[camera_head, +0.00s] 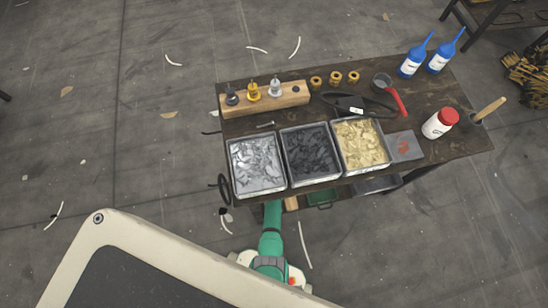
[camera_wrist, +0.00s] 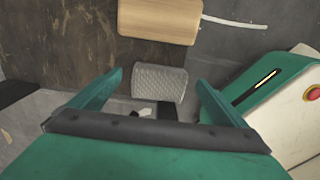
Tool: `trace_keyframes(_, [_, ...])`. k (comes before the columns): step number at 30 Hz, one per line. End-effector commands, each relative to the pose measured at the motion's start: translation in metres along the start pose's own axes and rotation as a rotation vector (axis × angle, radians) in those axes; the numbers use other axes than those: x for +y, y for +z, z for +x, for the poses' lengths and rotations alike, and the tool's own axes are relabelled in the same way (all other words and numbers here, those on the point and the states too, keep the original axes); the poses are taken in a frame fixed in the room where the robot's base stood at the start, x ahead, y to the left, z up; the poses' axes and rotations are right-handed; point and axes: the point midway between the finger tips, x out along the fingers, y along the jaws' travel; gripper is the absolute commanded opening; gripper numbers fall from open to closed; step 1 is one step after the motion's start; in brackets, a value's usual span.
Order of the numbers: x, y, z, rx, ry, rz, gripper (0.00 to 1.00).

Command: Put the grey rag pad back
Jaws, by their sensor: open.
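In the wrist view a grey pad (camera_wrist: 160,84) with a fine woven-looking texture lies between the fingertips of my gripper (camera_wrist: 158,84). My gripper's two teal fingers are spread wide, with a gap to the pad on either side. The pad's lower edge is near dark and pale parts that I cannot make out. I cannot tell whether it rests on a surface. In the head view my arm reaches to the bench's front edge, and the gripper is hidden there. A flat grey square with a reddish stain (camera_head: 404,147) lies on the bench top, right of the trays.
A wooden block (camera_wrist: 160,20) is just beyond the pad. Blue bottles (camera_head: 411,62) and a red-capped jar (camera_head: 440,123) stand at the right.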

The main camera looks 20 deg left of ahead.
Motion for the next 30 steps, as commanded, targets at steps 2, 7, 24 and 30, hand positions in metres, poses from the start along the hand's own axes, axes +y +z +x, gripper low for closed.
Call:
trace_keyframes(2, [0.000, 0.000, -0.009, -0.001, 0.003, 0.000, 0.96])
trace_keyframes(7, [-0.001, 0.000, -0.031, 0.000, 0.001, 0.000, 0.96])
trace_keyframes(24, [0.000, -0.001, -0.092, 0.001, -0.001, 0.000, 0.96])
trace_keyframes(30, [-0.002, 0.000, -0.094, -0.001, 0.005, 0.011, 0.96])
